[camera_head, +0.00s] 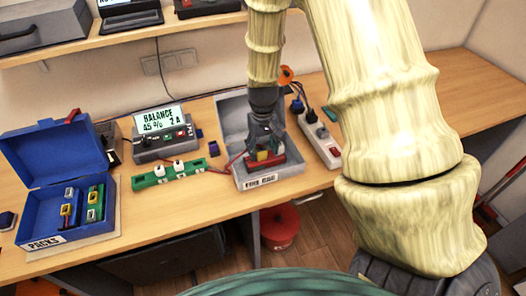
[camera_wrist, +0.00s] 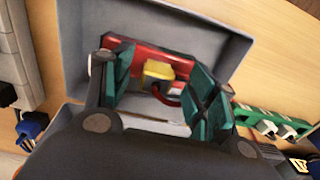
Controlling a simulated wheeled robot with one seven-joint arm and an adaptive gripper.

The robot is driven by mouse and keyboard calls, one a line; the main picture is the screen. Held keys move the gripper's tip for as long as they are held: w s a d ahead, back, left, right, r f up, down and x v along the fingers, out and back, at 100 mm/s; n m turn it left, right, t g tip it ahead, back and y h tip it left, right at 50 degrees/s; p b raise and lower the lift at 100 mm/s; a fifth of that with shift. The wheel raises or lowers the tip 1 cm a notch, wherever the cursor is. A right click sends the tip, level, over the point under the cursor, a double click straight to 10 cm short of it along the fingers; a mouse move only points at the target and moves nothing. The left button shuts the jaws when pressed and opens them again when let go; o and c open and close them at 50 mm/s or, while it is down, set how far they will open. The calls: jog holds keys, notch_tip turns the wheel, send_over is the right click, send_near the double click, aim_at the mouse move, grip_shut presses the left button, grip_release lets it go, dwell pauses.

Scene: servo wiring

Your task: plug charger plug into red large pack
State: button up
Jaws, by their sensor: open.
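The red large pack (camera_head: 268,163) lies in the grey tray labelled FIRE BAG (camera_head: 284,172). It also shows in the wrist view (camera_wrist: 136,58), partly hidden by my fingers. A yellow connector (camera_wrist: 158,73) sits against the pack, with a red lead curving from it. It shows in the head view too (camera_head: 263,156). I cannot tell whether this connector is the pack's socket, the charger plug or both joined. My gripper (camera_wrist: 162,80) points down into the tray. Its teal-padded fingers are open, one on each side of the yellow connector, with gaps visible.
The charger (camera_head: 163,136) reads BALANCE 45% 2A, left of the tray. A green strip (camera_head: 168,175) with white connectors lies before it. A blue PACKS box (camera_head: 56,195) stands open farther left. A white power strip (camera_head: 325,148) with plugs is close on the tray's right.

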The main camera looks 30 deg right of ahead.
notch_tip(320, 180, up, 10)
dwell(0.5)
jog(key=shift+f, duration=0.1)
dwell(0.4)
